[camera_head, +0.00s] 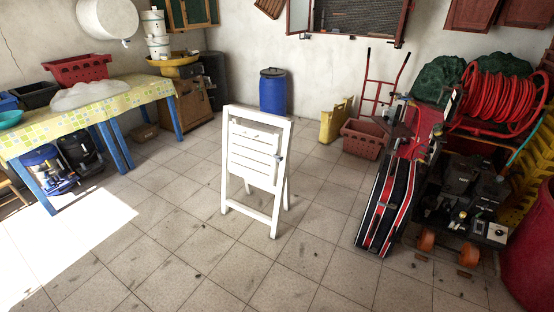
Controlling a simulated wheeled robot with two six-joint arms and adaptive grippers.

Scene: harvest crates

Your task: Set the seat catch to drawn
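A white slatted folding chair (253,158) stands upright on the tiled floor near the middle of the head view. Its slatted panel is folded up between the legs of the frame. A small dark fitting (281,157) shows on the right side of the frame; it may be the seat catch, but it is too small to tell its setting. Neither of my grippers is in view.
A table with a yellow checked cloth (103,97) stands at left. A blue barrel (272,91) is at the back wall. A machine with tracks (385,205), a red hose reel (495,100) and crates crowd the right. Floor around the chair is clear.

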